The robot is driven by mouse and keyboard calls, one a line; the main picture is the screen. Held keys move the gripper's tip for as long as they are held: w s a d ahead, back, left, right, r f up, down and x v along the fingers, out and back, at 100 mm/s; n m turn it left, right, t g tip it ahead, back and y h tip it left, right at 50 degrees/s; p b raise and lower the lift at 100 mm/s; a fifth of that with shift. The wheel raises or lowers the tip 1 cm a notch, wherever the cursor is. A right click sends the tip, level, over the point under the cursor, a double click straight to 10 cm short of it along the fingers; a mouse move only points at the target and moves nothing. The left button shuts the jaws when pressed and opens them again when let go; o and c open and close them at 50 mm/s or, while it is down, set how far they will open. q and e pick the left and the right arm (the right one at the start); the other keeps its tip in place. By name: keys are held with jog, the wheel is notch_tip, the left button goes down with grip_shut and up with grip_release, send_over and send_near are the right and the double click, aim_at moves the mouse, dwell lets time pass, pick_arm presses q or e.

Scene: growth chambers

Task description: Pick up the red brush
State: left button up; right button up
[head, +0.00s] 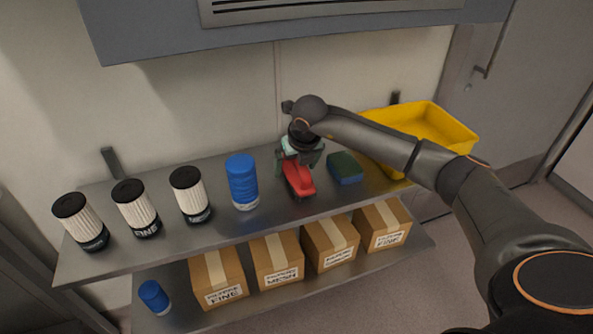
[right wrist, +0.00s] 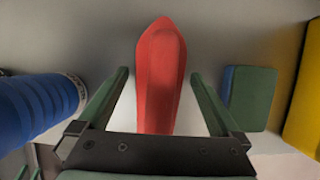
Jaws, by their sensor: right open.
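The red brush (head: 298,180) lies on the upper metal shelf, between a blue canister and a green-and-blue sponge. In the right wrist view the red brush (right wrist: 160,75) lies lengthwise between the two green fingers, with a gap on each side. My right gripper (head: 299,163) is over the back end of the brush and is open; its fingers also show in the right wrist view (right wrist: 160,90). The gripper hides the far end of the brush in the head view. My left gripper is not in view.
A blue canister (head: 242,181) stands left of the brush, and the sponge (head: 345,168) lies right of it. A yellow bin (head: 440,121) is at the right end. Several white filters (head: 190,195) stand left. A cabinet overhangs above.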

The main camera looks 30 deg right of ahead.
jog(key=shift+c, duration=0.4)
jog(key=c, duration=1.3)
notch_tip(320, 180, up, 10)
jog(key=shift+r+p, duration=0.1)
jog(key=shift+p, duration=0.2)
